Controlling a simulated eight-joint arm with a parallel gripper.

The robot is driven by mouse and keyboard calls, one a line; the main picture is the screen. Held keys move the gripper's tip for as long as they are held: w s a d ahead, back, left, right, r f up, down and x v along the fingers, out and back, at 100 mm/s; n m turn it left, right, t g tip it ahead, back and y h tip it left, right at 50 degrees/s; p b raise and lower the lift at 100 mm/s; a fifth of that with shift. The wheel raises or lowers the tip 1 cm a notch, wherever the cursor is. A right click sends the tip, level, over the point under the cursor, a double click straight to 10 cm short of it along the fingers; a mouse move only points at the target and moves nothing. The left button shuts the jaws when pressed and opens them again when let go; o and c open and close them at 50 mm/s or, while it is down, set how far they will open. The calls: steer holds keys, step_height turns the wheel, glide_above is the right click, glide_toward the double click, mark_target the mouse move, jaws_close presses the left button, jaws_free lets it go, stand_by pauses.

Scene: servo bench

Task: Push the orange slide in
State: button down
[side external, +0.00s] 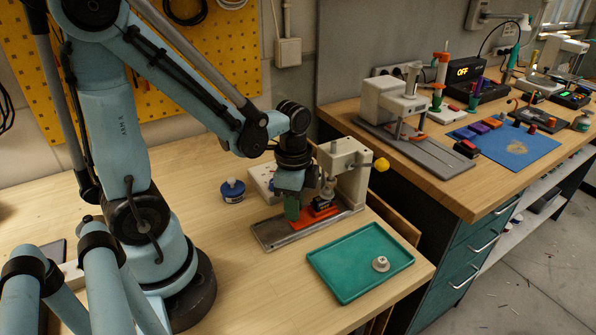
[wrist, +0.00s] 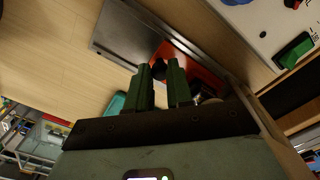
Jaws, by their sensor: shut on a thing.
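The orange slide (side external: 302,224) lies on the grey metal base of the small press, below the press head. In the wrist view the orange slide (wrist: 206,78) shows past my right finger. My gripper (side external: 292,209) points down at the slide's near left end. In the wrist view my gripper (wrist: 159,67) has its two green fingers around a small dark knob of the slide, which they partly cover. A dark block, likely a servo, (side external: 323,204) sits on the slide under the press. How far the slide is in cannot be told.
The press's cream column (side external: 352,180) and yellow lever knob (side external: 381,165) stand right of my gripper. Wood left of the base is clear.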

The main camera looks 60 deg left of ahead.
mark_target(304, 224)
steer(key=shift+w, duration=0.7)
steer(key=c, duration=1)
jaws_free()
steer(key=shift+r, duration=6)
steer(key=d+n+t, duration=0.1)
steer(key=n+t, duration=0.1)
steer(key=n, duration=0.1)
steer(key=d+n+t, duration=0.1)
steer(key=n+t, duration=0.1)
steer(key=n, duration=0.1)
steer(key=d+f+n+t, duration=0.1)
steer(key=d+n+t, duration=0.1)
steer(key=n+t, duration=0.1)
steer(key=shift+w+f, duration=0.1)
steer(key=shift+w, duration=0.15)
